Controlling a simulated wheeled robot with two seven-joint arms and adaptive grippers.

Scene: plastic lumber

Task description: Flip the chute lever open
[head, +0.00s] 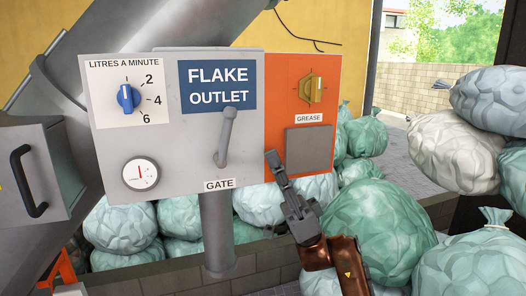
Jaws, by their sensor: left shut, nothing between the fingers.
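A grey control panel (180,175) on a post carries a blue "FLAKE OUTLET" sign. The lever (227,132) above the "GATE" label is a grey handle. It rises from a low pivot and leans slightly right, its rounded top near the sign's lower edge. My left gripper (273,158) is shut and empty, its fingertips pointing up in front of the panel, right of the lever and apart from it in the picture. The gap in depth to the panel is hard to tell. My right gripper is not in view.
A blue dial (128,97) and a round gauge (140,173) are on the panel's left. An orange section with a yellow "GREASE" knob (313,89) is on its right. Several stuffed green bags (375,225) lie behind and right. A large grey chute (125,35) passes behind.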

